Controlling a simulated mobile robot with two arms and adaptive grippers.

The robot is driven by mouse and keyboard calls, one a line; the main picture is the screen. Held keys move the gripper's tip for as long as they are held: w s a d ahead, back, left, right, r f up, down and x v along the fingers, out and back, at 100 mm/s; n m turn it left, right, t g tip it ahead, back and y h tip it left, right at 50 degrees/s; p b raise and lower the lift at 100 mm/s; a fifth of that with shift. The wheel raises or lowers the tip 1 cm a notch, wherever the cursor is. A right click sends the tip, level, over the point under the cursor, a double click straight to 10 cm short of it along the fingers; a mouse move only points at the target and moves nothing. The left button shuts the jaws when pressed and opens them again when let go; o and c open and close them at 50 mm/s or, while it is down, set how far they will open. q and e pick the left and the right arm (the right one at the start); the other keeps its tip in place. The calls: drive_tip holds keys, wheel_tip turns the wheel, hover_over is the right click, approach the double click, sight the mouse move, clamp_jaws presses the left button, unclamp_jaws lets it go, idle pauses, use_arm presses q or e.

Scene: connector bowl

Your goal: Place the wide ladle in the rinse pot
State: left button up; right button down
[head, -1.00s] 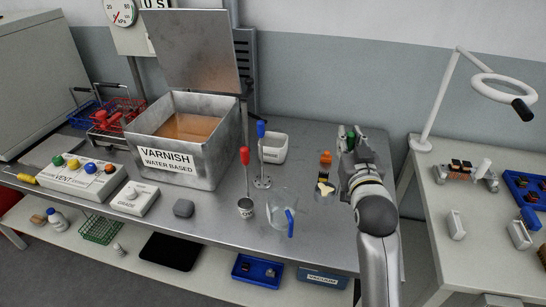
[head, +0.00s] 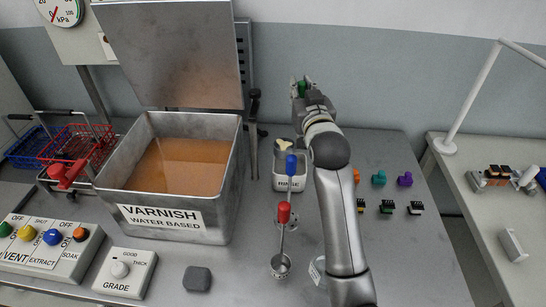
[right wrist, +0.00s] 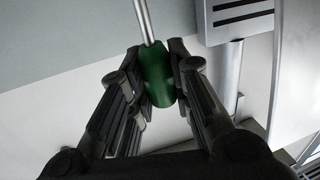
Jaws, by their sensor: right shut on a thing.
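My right gripper (head: 302,90) is shut on the green handle (right wrist: 157,75) of a ladle, with its metal shaft showing in the right wrist view. A cream-yellow piece (head: 294,151), seemingly the bowl of this ladle, shows below the gripper at the opening of the rinse pot (head: 289,184), a small grey pot labelled RINSE. I cannot tell whether it is inside the pot or just above it. The shaft between is mostly hidden in the head view. My left gripper is not in view.
The open VARNISH tank (head: 163,215) stands left of the pot. Small coloured connectors (head: 387,208) lie right of my arm. A clear vessel (head: 318,268) is partly hidden by my arm. A grey block (head: 197,279) lies at the front.

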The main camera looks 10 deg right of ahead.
wheel_tip(320, 180, down, 9)
drive_tip(key=s, duration=0.1)
drive_tip(key=shift+s+d+f+p, duration=0.2)
drive_tip(key=shift+d+p, duration=0.1)
drive_tip(key=shift+d, duration=0.1)
drive_tip(key=c, duration=1.7)
unclamp_jaws()
drive_tip(key=o, duration=0.4)
use_arm(q)
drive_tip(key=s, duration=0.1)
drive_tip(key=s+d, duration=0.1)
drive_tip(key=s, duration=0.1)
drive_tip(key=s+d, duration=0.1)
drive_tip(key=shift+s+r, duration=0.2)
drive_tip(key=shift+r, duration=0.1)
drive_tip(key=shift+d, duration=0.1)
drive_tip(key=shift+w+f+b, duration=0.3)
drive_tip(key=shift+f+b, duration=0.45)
drive_tip(key=shift+b, duration=0.05)
use_arm(e)
drive_tip(key=s, duration=1.2)
drive_tip(key=shift+a+r, duration=0.1)
drive_tip(key=shift+a, duration=0.25)
